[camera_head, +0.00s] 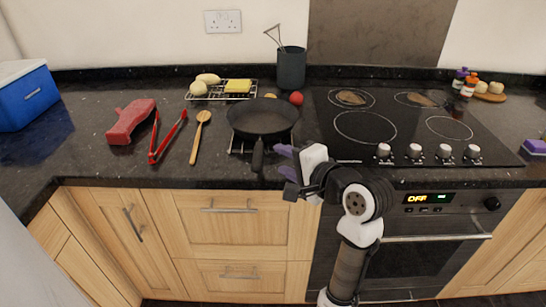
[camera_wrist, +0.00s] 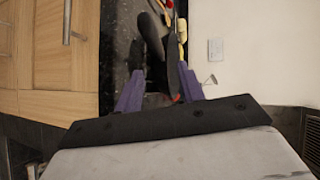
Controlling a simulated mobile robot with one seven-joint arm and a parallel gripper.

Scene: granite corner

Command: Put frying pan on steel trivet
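The black frying pan (camera_head: 262,117) sits on the worktop left of the hob, upright, its handle (camera_head: 258,158) pointing toward the front edge. Thin steel bars, seemingly the steel trivet (camera_head: 237,148), show under the pan's front edge; the pan covers most of it. I cannot tell exactly how the pan rests on it. My gripper (camera_head: 279,159), with purple fingers, is right of the handle and apart from it, open and empty. In the wrist view the fingers (camera_wrist: 158,92) are spread, with the dark pan (camera_wrist: 152,35) beyond them.
A wire rack (camera_head: 212,97) with yellow items stands behind left. A wooden spoon (camera_head: 196,140), red tongs (camera_head: 165,138) and a red object (camera_head: 130,121) lie left. A dark utensil pot (camera_head: 291,68) and red tomato (camera_head: 296,98) are behind the pan. The hob (camera_head: 400,125) is right.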

